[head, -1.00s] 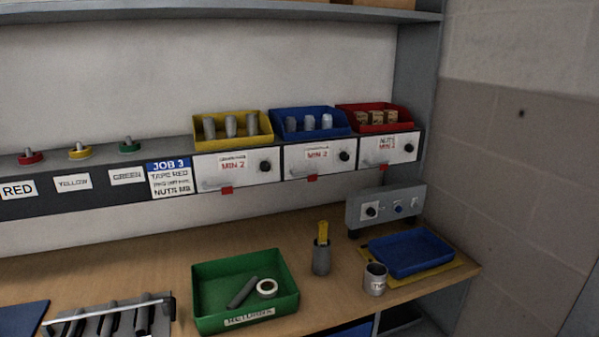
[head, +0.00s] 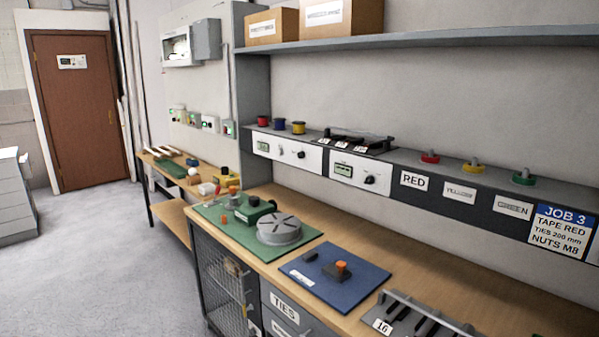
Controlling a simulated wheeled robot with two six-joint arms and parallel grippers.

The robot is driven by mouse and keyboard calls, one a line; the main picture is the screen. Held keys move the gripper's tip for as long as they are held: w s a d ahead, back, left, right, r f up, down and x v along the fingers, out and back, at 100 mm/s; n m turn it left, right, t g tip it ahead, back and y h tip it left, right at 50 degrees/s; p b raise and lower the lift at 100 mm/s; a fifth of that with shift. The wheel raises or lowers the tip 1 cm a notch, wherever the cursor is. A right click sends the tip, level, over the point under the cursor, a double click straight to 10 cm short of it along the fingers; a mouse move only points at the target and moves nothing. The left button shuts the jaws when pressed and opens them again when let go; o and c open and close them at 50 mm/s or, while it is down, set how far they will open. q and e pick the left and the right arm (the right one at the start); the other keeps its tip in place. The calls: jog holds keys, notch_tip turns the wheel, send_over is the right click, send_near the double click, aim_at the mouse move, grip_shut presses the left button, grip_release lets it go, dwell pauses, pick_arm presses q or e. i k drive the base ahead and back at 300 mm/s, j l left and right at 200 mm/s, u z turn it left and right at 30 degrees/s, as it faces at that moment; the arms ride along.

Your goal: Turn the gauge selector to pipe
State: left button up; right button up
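Two white control panels are set in the dark rail above the bench. The right panel (head: 360,173) has a small greenish display and a black knob (head: 370,180). The left panel (head: 287,150) has a similar display and small dark knobs. Their lettering is too small to read, so I cannot tell which one carries the gauge selector or where it points. Neither of my grippers is in view.
On the bench are a green mat (head: 228,238) with a round grey turntable (head: 279,229), a blue mat (head: 318,288) with an orange-topped block, and a slotted rack (head: 425,315). A JOB 3 sign (head: 562,230) hangs right. Open floor (head: 110,270) lies left.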

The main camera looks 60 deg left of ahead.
aim_at(369, 180)
jog(key=u, duration=1.55)
